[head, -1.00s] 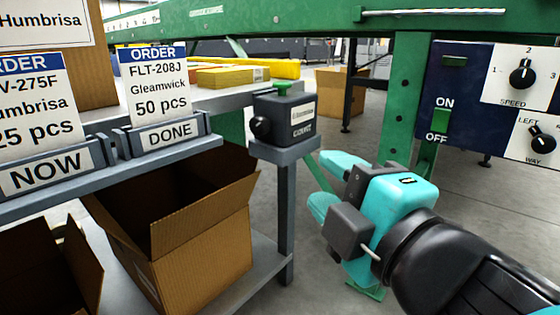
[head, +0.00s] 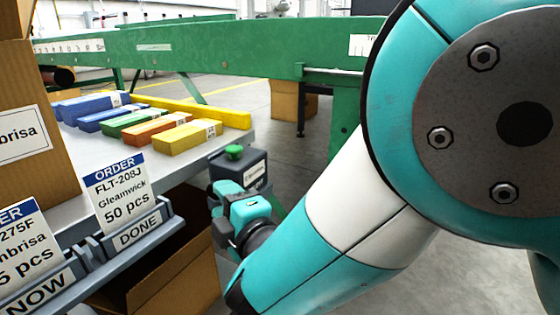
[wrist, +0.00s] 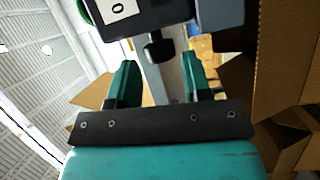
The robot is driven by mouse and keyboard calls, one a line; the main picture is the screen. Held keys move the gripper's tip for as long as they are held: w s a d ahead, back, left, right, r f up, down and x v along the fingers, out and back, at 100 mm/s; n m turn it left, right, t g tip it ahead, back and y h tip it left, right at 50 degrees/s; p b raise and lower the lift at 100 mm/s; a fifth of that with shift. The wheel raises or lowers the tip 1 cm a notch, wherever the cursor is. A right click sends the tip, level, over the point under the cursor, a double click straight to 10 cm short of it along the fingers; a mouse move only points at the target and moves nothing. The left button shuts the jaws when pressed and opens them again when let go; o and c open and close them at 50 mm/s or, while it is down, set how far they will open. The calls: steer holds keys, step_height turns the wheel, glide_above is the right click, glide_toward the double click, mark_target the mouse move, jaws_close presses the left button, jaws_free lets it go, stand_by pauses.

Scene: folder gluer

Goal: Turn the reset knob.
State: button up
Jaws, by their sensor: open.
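The counter box (head: 254,168) is a small dark box with a green button (head: 234,152) on top, at the table's near corner in the head view. Its black side knob is hidden there behind my gripper (head: 224,202). In the wrist view the black knob (wrist: 158,47) sticks out from the dark box (wrist: 155,14), which carries a white label reading 0. My open gripper (wrist: 159,68) points at the knob, which lies between the two teal fingertips in the picture. I see no clear contact, and the remaining depth is hard to judge.
Several coloured cartons (head: 148,128) lie on the grey table behind the box. Order cards (head: 120,190) stand in a rack at the left. An open cardboard box (head: 172,285) is below. The green machine beam (head: 220,50) runs across behind.

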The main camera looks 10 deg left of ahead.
steer(key=shift+p+x, duration=1.05)
steer(key=shift+x, duration=0.1)
steer(key=shift+c, duration=0.4)
steer(key=c, duration=0.5)
steer(key=shift+r, duration=0.1)
steer(key=shift+c, duration=0.2)
